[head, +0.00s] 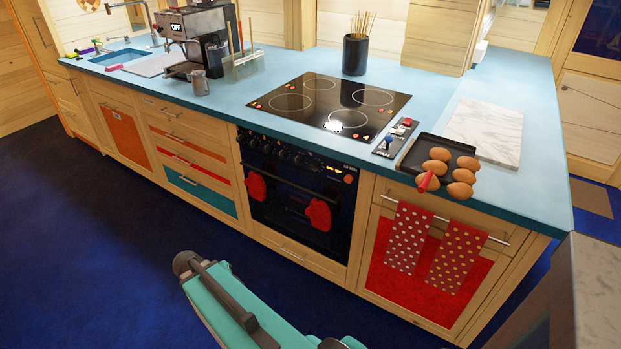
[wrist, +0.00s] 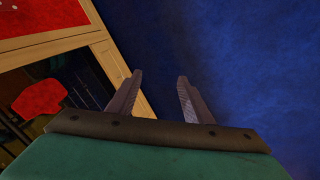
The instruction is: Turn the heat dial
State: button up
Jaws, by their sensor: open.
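A row of dark knobs (head: 285,152) runs along the top of the oven front (head: 290,185). I cannot tell which of these is the heat dial. My gripper (wrist: 160,90) is open and empty in the wrist view, over the blue floor and beside the wooden cabinet edge. It is apart from the panel and knobs. In the head view my arm shows at the bottom, but the fingers cannot be made out.
A black hob (head: 330,104) sits in the blue counter (head: 235,97). A dark tray (head: 413,154) with several brown eggs stands beside the panel. Red mitts (head: 318,213) hang at the oven; dotted towels (head: 408,238) hang right. The blue floor (head: 110,250) is clear.

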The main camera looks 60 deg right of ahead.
jog(key=w+d+r+m+t+h+b, duration=0.1)
jog(key=w+d+r+m+h+b, duration=0.25)
jog(key=d, duration=0.75)
jog(key=m+h+b, duration=0.6)
jog(key=m+b, duration=0.3)
jog(key=b, duration=0.4)
send_near(311, 168)
jog(key=r+v, duration=0.1)
jog(key=v, duration=0.4)
jog(key=shift+f+n, duration=0.15)
jog(key=shift+n, duration=0.1)
jog(key=shift+d, duration=0.15)
jog(key=x, duration=1.3)
jog(key=shift+s+d+f, duration=0.1)
jog(key=shift+d+f, duration=0.15)
jog(key=shift+f, duration=0.1)
jog(key=shift+c, duration=0.3)
jog(key=c, duration=1)
